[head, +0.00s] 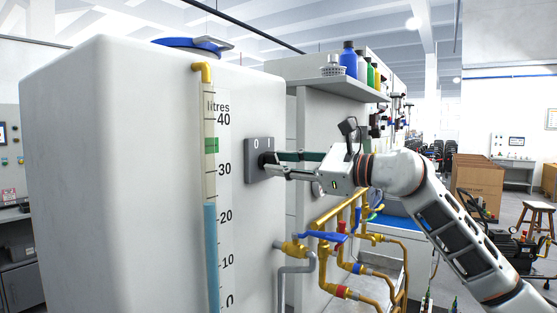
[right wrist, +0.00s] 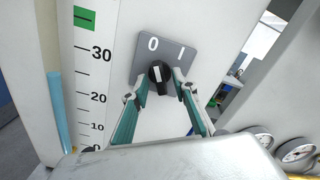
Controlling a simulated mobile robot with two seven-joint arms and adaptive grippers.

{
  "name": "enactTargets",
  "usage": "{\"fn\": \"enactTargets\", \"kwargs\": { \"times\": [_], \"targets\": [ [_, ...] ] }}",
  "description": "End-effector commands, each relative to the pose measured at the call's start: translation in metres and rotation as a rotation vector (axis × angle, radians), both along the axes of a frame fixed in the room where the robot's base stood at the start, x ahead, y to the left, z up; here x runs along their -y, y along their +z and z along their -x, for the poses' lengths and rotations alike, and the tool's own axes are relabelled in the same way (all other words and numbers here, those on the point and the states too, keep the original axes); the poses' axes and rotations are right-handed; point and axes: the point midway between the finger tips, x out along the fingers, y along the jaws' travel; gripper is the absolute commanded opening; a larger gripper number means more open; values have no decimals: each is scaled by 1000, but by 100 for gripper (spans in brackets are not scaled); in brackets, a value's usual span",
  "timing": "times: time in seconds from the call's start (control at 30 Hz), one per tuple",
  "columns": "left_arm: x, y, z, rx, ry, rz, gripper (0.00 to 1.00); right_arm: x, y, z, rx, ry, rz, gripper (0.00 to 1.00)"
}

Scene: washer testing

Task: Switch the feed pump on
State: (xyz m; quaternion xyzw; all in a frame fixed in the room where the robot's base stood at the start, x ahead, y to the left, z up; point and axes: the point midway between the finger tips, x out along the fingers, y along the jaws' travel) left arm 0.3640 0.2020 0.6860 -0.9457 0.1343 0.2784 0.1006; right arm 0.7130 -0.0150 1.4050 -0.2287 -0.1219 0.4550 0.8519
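The pump switch is a black rotary knob (right wrist: 160,76) on a grey plate (right wrist: 183,46) marked 0 and I, fixed to the white tank's front. The plate also shows in the head view (head: 251,172). The knob's small white mark points up; which label it lines up with is hard to tell. My right gripper (head: 267,164) is at the plate. In the right wrist view its fingers (right wrist: 158,80) stand spread on either side of the knob, with a small gap visible at the left tip. Contact at the right tip is unclear. My left gripper is not in view.
The white tank (head: 120,130) has a litre gauge (head: 210,180) with blue liquid slightly above 20 and a green mark near 35. Brass pipes and a blue-handled valve (head: 327,236) sit below my right arm. A shelf with bottles (head: 348,60) is above it.

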Motion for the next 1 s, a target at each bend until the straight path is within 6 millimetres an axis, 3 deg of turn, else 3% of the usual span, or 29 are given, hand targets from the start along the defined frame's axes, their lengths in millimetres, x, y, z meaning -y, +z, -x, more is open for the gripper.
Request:
{"fn": "enactTargets", "kwargs": {
  "times": [0.4,0.53,1.0],
  "targets": [
    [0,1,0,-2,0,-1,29,-10,-1,-6,0,1,0,28],
    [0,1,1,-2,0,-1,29,-10,-1,-6,-1,1,0,0],
    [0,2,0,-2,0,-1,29,-9,-1,-6,-49,0,-31,0]
  ]
}}
